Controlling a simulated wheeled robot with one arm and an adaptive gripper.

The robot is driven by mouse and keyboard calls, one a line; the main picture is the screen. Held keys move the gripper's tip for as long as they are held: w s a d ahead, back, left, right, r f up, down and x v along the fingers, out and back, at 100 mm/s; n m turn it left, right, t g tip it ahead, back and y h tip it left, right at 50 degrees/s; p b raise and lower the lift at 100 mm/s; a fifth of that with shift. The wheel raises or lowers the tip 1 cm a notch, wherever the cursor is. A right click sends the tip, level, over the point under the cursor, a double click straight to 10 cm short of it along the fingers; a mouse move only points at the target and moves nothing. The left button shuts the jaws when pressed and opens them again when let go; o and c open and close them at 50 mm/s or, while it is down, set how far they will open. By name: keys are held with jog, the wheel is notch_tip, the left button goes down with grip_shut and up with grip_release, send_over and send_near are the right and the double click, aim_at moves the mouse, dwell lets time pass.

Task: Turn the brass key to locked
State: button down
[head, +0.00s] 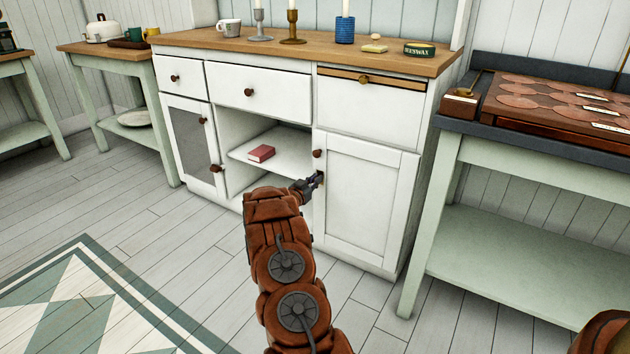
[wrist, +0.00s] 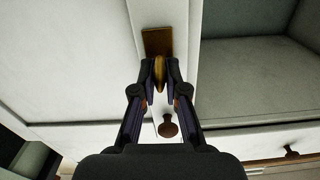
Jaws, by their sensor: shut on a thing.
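The brass key (wrist: 159,72) shows in the wrist view, its bow between my fingertips. Its brass lock plate (wrist: 157,41) is on the pale frame edge of the right cabinet door. My gripper (wrist: 160,80) is shut on the key. In the head view my gripper (head: 316,180) is at the left edge of the white right cabinet door (head: 365,195), below its round knob (head: 317,153). The key is hidden behind my gripper there. The door looks closed. I cannot tell how far the key is turned.
A pale green table (head: 520,215) stands close on the right. The floor in front is clear.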

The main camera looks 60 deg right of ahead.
jog(key=m+p, duration=0.1)
jog(key=m, duration=0.3)
jog(key=shift+s, duration=0.1)
jog(key=m, duration=0.3)
jog(key=m+b, duration=0.1)
jog(key=shift+s+f+m, duration=0.2)
jog(key=shift+f+m, duration=0.05)
jog(key=shift+m, duration=0.05)
jog(key=shift+s+f+m+b, duration=0.1)
jog(key=shift+f+m+b, duration=0.05)
jog(key=shift+m+b, duration=1.9)
jog(key=shift+s+f+m+b, duration=0.1)
jog(key=shift+m+b, duration=1.6)
jog(key=shift+m, duration=0.55)
jog(key=c, duration=1.2)
grip_release()
jog(key=shift+r, duration=0.1)
